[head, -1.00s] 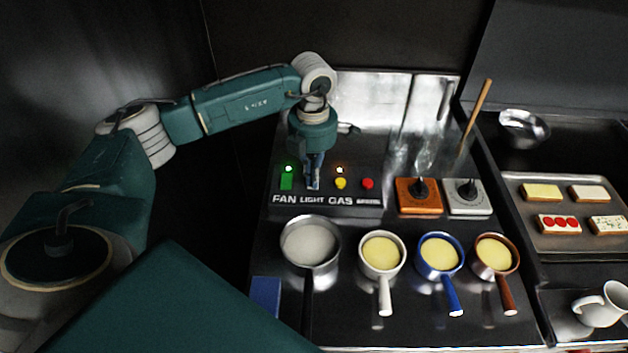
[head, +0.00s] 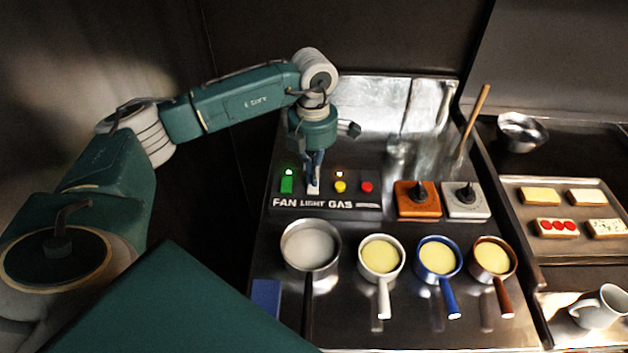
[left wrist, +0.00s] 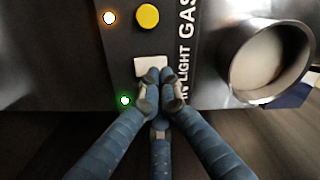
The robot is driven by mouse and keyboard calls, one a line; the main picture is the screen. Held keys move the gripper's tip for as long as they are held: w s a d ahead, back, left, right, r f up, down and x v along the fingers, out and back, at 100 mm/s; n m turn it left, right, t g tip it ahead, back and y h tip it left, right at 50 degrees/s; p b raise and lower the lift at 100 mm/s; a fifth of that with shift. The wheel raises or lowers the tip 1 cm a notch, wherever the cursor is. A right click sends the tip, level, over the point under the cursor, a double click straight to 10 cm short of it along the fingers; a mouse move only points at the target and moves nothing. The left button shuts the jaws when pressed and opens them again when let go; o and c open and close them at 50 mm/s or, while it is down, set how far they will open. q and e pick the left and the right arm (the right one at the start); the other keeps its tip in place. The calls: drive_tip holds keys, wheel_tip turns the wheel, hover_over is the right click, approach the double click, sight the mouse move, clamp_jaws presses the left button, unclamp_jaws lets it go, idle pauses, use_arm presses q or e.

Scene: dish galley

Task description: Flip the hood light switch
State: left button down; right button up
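The light switch (left wrist: 150,66) is a pale rocker beside the word LIGHT on the black control panel (head: 272,203). My left gripper (head: 314,185) points down at it, between the green fan switch (head: 287,185) and the yellow gas button (head: 341,187). In the left wrist view my left gripper's fingertips (left wrist: 160,80) are together with nothing held between them. They overlap the near edge of the light switch; I cannot tell whether they press on it. The gripper hides part of the switch. My right gripper is not in view.
Several pans stand in front of the panel, the nearest a steel pan (head: 310,245). A red button (head: 367,187) is right of the yellow one. Orange (head: 418,205) and grey (head: 465,205) knob blocks stand further right. A tray (head: 540,255) holds small slabs.

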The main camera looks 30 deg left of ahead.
sight(313, 190)
use_arm(q)
drive_tip(key=shift+r+p, duration=1)
drive_tip(key=shift+r, duration=1.1)
